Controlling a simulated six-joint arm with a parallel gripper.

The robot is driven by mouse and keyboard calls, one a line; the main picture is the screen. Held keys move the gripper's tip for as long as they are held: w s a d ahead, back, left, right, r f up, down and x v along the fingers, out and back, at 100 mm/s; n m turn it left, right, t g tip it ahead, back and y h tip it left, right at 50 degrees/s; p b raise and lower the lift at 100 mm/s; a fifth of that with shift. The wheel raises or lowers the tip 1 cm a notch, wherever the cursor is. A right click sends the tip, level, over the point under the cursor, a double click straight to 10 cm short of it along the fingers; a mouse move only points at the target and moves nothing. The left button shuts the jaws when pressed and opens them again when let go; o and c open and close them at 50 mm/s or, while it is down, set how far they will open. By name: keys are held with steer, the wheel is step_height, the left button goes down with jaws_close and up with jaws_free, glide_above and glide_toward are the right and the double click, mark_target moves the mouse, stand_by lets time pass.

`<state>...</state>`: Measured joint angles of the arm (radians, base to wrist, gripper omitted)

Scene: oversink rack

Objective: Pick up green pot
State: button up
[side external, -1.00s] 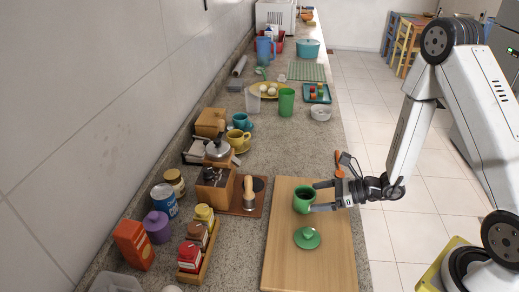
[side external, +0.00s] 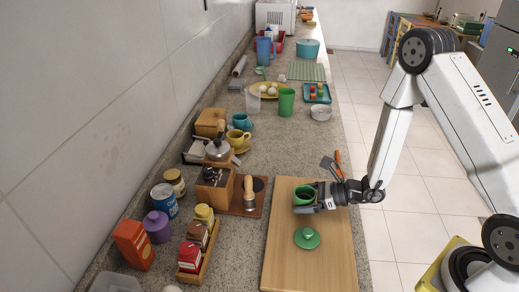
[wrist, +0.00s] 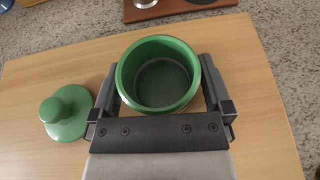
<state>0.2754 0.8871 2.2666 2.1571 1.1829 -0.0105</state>
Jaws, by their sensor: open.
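The green pot (side external: 304,196) stands lidless on the wooden cutting board, its dark inside showing. In the wrist view the green pot (wrist: 158,72) sits upright between the two fingers of my gripper (wrist: 158,85), one finger on each side. My gripper (side external: 313,197) is open around the pot, low over the board; whether the fingers touch its walls I cannot tell. The green lid (side external: 307,238) with a knob lies on the board nearer the camera, and shows left of my gripper in the wrist view (wrist: 66,113).
The cutting board (side external: 306,268) lies at the counter's right edge. Left of it are a wooden grinder (side external: 213,190), a tamper (side external: 249,191) on a brown mat and a spice rack (side external: 195,262). A spatula with an orange handle (side external: 338,160) lies behind the board.

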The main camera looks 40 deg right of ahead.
steer(key=c, duration=1.1)
steer(key=shift+c, duration=0.2)
steer(key=shift+r, duration=0.15)
step_height(320, 180, up, 10)
stand_by(0.6)
